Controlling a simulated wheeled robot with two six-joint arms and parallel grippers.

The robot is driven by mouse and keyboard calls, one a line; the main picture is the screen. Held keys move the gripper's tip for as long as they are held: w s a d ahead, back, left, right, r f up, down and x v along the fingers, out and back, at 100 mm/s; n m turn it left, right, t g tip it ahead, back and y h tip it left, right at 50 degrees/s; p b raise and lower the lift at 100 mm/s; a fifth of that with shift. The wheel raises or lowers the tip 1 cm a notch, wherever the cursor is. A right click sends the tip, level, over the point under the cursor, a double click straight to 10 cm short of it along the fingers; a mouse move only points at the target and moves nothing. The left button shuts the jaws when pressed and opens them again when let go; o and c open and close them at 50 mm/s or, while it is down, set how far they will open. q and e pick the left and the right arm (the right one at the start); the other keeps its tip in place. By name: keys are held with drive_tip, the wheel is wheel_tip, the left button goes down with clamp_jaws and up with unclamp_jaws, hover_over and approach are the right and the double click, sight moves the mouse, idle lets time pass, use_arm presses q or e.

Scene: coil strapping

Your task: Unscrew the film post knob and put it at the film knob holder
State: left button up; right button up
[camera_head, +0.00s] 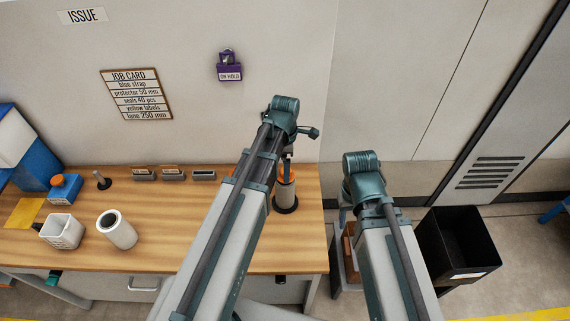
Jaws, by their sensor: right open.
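A post with a pale roll with orange bands (286,190) and a round black base stands near the bench's right end; it looks like the film post. Its top, where a knob would sit, is hidden behind my arm. My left gripper (290,150) is close above the post; its fingertips are too covered to tell their state. My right gripper (362,176) is open, right of the bench and apart from the post. A short peg on a dark base (102,181) stands at the back left; I cannot tell if it is the film knob holder.
A black bin (458,244) stands on the floor at right. The bench's middle is clear.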

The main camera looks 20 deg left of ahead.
sight(280, 178)
use_arm(q)
drive_tip(key=m, duration=1.1)
drive_tip(key=shift+f, duration=0.1)
wheel_tip(280, 178, down, 3)
drive_tip(key=b, duration=0.3)
drive_tip(key=shift+f+b, duration=0.2)
drive_tip(key=shift+b, duration=0.1)
clamp_jaws()
idle(0.4)
